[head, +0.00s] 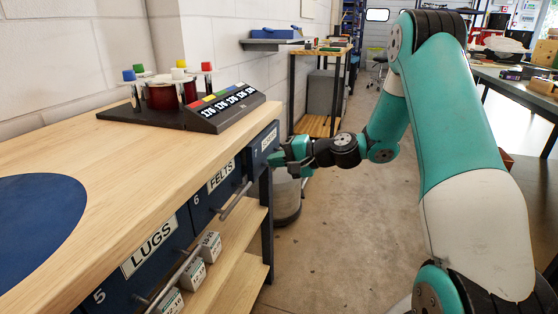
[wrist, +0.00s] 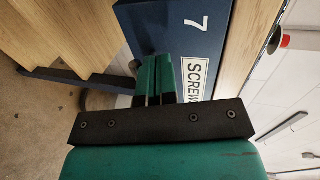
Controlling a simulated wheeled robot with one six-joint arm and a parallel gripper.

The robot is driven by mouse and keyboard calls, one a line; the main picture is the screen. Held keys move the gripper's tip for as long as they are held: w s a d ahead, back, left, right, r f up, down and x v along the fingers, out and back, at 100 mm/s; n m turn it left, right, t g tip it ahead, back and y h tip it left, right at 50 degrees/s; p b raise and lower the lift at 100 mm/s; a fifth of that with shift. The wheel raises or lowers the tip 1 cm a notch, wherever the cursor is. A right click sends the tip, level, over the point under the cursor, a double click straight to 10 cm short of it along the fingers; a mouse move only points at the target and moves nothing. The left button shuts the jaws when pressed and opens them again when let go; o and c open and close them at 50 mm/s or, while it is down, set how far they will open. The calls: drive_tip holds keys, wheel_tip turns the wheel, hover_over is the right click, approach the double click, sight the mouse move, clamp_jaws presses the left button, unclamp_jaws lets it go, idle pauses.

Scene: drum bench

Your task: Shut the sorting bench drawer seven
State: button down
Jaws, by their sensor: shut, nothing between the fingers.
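Drawer seven (head: 261,146) is a dark blue front marked 7 at the far end of the sorting bench. The fingers (wrist: 155,75) also show in the wrist view, side by side in front of the drawer. A small round grey end, perhaps of the handle, shows beside them. I cannot tell whether they touch the drawer or how far it stands out.
Drawer six (head: 217,186), labelled FELTS, and drawer five (head: 145,262), labelled LUGS, lie nearer along the bench (head: 110,170). Small boxes (head: 194,274) stand on the shelf below. A round bin (head: 288,202) stands behind my gripper. The aisle floor (head: 340,245) is clear.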

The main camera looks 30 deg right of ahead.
sight(260, 156)
drive_tip(key=shift+a, duration=0.15)
drive_tip(key=shift+w+a, duration=0.1)
drive_tip(key=shift+w, duration=0.05)
drive_tip(key=shift+w+a+r+p, duration=0.1)
drive_tip(key=shift+w+a+p, duration=0.45)
drive_tip(key=shift+w+a, duration=0.3)
drive_tip(key=shift+w+a+p, duration=0.55)
drive_tip(key=shift+w+a, duration=0.05)
drive_tip(key=shift+w, duration=0.4)
drive_tip(key=shift+a, duration=0.1)
